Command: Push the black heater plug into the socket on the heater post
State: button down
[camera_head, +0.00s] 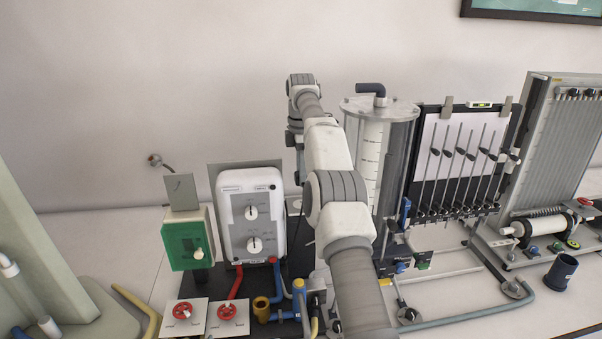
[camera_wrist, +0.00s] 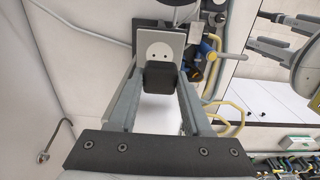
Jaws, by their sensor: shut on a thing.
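My gripper (camera_wrist: 160,82) is shut on the black heater plug (camera_wrist: 160,78), which sits between its two fingertips in the wrist view. The socket (camera_wrist: 157,50) is a pale square plate with two small dark holes, on a dark backing, just beyond the plug. The plug overlaps the lower part of the socket plate in that view. I cannot tell whether plug and plate touch. In the head view my arm hides the gripper, the plug and the socket.
A white control box (camera_head: 251,215) and a green box (camera_head: 187,240) stand left of my arm. A clear cylinder (camera_head: 391,150) and a tube board (camera_head: 463,160) stand to the right. Red valve handles (camera_head: 182,310) are at the front. A dark cup (camera_head: 561,272) stands far right.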

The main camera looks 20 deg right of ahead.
jog(key=shift+f, duration=0.15)
jog(key=shift+f, duration=2.75)
jog(key=shift+f+b, duration=0.3)
jog(key=shift+f, duration=0.4)
jog(key=shift+c, duration=1.3)
grip_release()
jog(key=shift+r, duration=0.1)
notch_tip(320, 180, up, 6)
jog(key=shift+w+r+p, duration=0.15)
jog(key=shift+r+p, duration=0.1)
jog(key=shift+p, duration=0.05)
jog(key=shift+r, duration=0.35)
jog(key=shift+r, duration=0.1)
